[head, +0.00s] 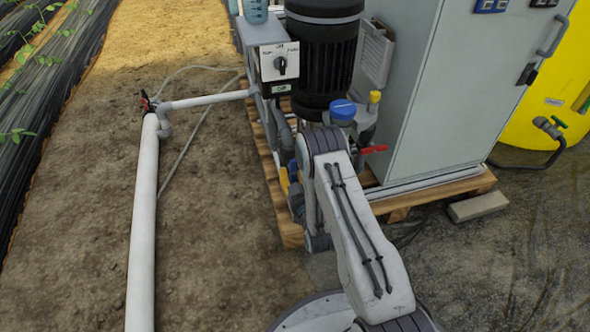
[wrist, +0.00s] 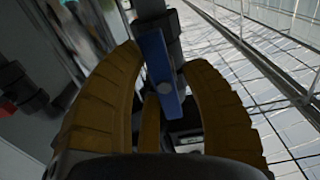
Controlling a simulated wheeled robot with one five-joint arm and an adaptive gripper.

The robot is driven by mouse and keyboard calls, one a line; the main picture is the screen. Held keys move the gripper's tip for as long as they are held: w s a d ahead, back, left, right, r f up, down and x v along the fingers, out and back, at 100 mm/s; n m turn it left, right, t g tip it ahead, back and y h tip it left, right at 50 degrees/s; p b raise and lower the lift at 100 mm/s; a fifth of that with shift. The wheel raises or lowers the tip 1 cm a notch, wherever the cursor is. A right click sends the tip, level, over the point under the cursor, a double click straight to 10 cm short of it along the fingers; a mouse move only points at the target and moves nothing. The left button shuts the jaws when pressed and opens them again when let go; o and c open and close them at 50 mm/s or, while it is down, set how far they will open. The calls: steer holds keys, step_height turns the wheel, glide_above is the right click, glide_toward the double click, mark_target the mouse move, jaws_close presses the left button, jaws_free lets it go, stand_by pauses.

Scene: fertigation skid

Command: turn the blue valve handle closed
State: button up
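The blue valve handle (wrist: 160,72) is a flat blue bar with a round bolt near its lower end. In the wrist view it lies between the two ridged yellow-brown fingers of my gripper (wrist: 162,62). In the head view a small patch of the blue handle (head: 292,169) shows beside my yellow gripper finger (head: 284,180). My arm hides most of the valve and gripper there.
A blue-capped filter (head: 343,111) and a red lever (head: 373,149) are close right of my arm. A black motor (head: 322,55) and grey cabinet (head: 432,90) stand behind on a wooden pallet (head: 425,197). A white pipe (head: 144,220) runs along the open soil at left.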

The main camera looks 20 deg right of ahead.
jaws_close()
steer(key=shift+m, duration=0.3)
steer(key=m, duration=0.4)
steer(key=shift+f, duration=0.1)
steer(key=m, duration=0.4)
steer(key=shift+f+m, duration=0.1)
steer(key=shift+m, duration=0.3)
steer(key=m, duration=0.4)
steer(key=shift+a+f+m, duration=0.1)
steer(key=shift+a+m, duration=0.05)
steer(key=shift+m, duration=2.05)
steer(key=shift+f, duration=0.1)
